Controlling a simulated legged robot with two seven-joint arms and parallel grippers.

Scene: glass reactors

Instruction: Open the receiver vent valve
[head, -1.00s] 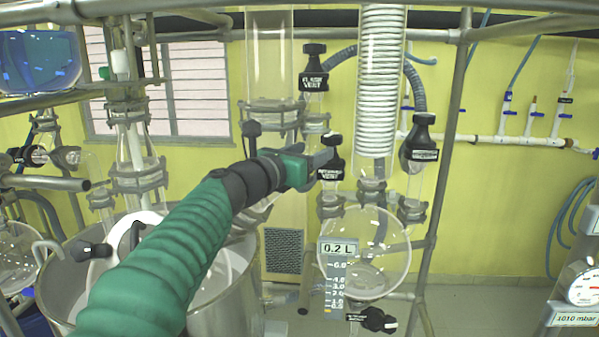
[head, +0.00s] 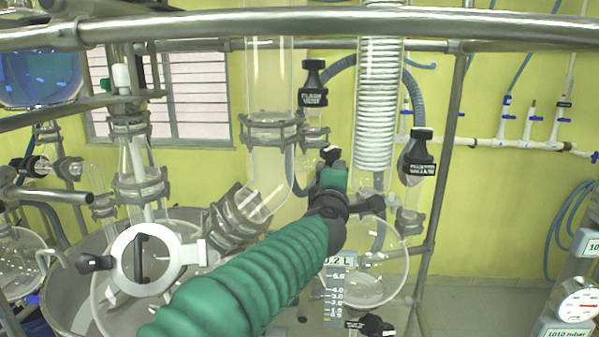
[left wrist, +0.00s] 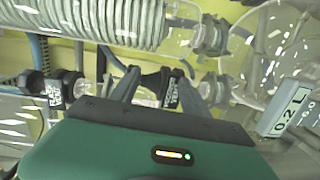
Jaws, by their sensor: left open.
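The receiver vent valve has a black knob (head: 330,154) that shows just past my left gripper in the head view; the gripper hides most of the valve. In the left wrist view the black labelled valve (left wrist: 171,92) lies between the two grey fingers of my left gripper (left wrist: 160,86). The fingers are apart, on either side of it; I cannot tell whether they touch it. In the head view my left gripper (head: 333,172) points away from me, above the receiver flask (head: 385,262). My right gripper is not in view.
The flask vent valve (head: 313,85) stands close by at upper left, and another black valve (head: 418,155) at right. The coil condenser (head: 379,100) rises behind. A metal bar (head: 300,22) crosses the top. A level scale (head: 337,290) reading 0.2 L hangs below.

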